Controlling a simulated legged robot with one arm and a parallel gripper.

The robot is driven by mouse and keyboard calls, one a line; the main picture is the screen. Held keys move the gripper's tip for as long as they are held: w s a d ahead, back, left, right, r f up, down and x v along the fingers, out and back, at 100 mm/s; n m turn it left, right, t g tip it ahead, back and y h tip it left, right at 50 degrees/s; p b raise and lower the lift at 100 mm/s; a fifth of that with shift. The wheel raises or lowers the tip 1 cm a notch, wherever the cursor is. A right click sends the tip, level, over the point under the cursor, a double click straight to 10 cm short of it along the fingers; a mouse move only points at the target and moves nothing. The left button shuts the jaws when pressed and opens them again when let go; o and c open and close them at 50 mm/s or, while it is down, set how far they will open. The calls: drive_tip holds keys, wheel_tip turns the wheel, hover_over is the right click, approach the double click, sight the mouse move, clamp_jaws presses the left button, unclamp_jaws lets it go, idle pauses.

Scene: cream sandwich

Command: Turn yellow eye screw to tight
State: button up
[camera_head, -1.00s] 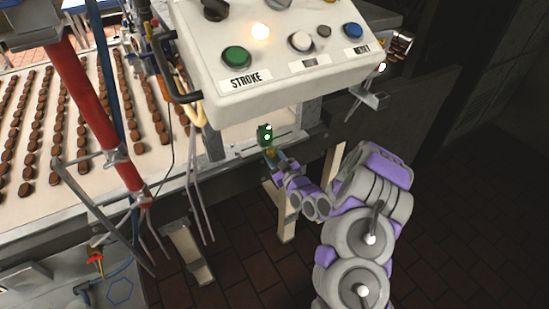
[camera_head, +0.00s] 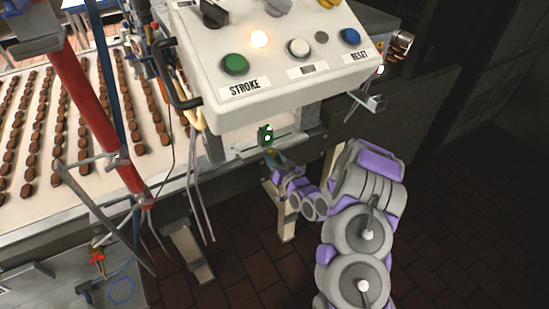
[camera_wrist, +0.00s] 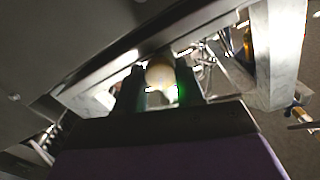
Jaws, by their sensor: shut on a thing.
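My gripper (camera_head: 271,156) reaches up to the machine's edge, just below the control box. In the wrist view, the two dark fingers of my gripper (camera_wrist: 160,88) are closed on either side of a pale, yellowish rounded piece, which looks like the yellow eye screw (camera_wrist: 160,71). Its lower part is hidden, and I cannot tell how tight it is. In the head view a small green piece with a bright spot (camera_head: 265,136) sits right above the fingertips. The eye screw itself is not clear there.
The white control box (camera_head: 290,90) with STROKE and RESET buttons hangs directly above my gripper. A conveyor (camera_head: 100,165) with rows of brown sweets lies to the left. A red post (camera_head: 85,100) stands over it. Open brick floor (camera_head: 450,230) lies to the right.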

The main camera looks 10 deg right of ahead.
drive_tip(key=m, duration=1.1)
drive_tip(key=shift+a+m+p, duration=0.1)
drive_tip(key=shift+m+p, duration=0.25)
drive_tip(key=shift+m, duration=0.05)
idle(0.3)
drive_tip(key=o, duration=1)
drive_tip(key=shift+o, duration=0.2)
drive_tip(key=p+v, duration=0.2)
drive_tip(key=v, duration=1.5)
drive_tip(key=shift+s+p, duration=0.15)
drive_tip(key=shift+p, duration=0.15)
drive_tip(key=shift+r, duration=0.1)
